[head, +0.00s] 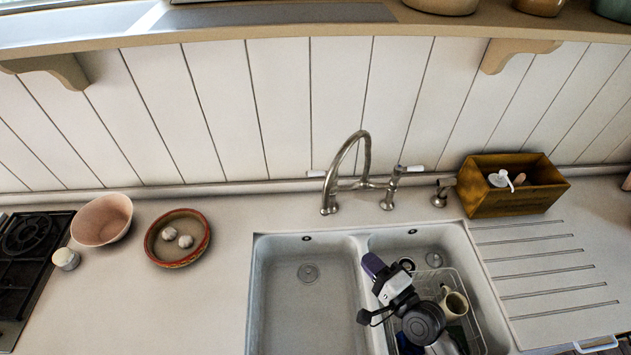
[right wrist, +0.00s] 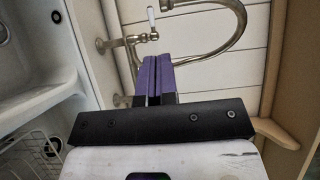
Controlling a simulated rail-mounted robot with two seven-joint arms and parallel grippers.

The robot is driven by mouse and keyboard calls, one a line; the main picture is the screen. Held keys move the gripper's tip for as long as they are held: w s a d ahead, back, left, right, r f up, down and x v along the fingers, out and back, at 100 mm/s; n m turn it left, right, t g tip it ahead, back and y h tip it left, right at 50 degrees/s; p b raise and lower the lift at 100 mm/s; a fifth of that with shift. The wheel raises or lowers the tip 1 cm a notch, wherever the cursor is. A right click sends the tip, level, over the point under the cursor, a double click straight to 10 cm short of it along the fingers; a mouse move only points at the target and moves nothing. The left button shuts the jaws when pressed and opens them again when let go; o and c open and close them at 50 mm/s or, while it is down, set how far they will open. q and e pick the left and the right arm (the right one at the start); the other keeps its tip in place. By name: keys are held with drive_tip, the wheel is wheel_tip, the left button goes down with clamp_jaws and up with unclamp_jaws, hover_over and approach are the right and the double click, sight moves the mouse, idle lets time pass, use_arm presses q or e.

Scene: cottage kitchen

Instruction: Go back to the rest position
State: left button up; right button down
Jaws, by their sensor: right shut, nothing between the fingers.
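My right gripper (head: 374,266) is over the divider and right basin of the double sink (head: 309,315) in the head view. Its purple fingers are together with nothing between them. In the right wrist view the closed fingers (right wrist: 156,76) point toward the tap (right wrist: 199,54). My right arm comes up from the bottom of the head view and covers part of the wire dish rack (head: 471,308). My left gripper does not show in either view.
The tap (head: 364,184) stands behind the sink. The rack holds a cream mug (head: 454,304). A wooden caddy (head: 511,186) stands at the back right. On the left are a pink bowl (head: 102,219), a dish with garlic-like bulbs (head: 178,258), a small jar (head: 66,259) and a hob (head: 26,262). A shelf runs above.

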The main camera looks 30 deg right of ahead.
drive_tip(key=s+a+f+n+g+y, duration=0.2)
drive_tip(key=s+a+f+n+g, duration=0.3)
drive_tip(key=f+n+g, duration=0.65)
drive_tip(key=s+a+r+n+g+h, duration=0.2)
drive_tip(key=s+a+n+g+h, duration=0.15)
drive_tip(key=s+n, duration=0.65)
wheel_tip(320, 180, up, 14)
drive_tip(key=s+m+p, duration=0.1)
drive_tip(key=m+p, duration=0.1)
drive_tip(key=p, duration=1.1)
drive_tip(key=shift+s+t+y+p, duration=0.15)
drive_tip(key=shift+t+y+p, duration=0.15)
drive_tip(key=shift+y+p, duration=0.1)
drive_tip(key=shift+f, duration=0.15)
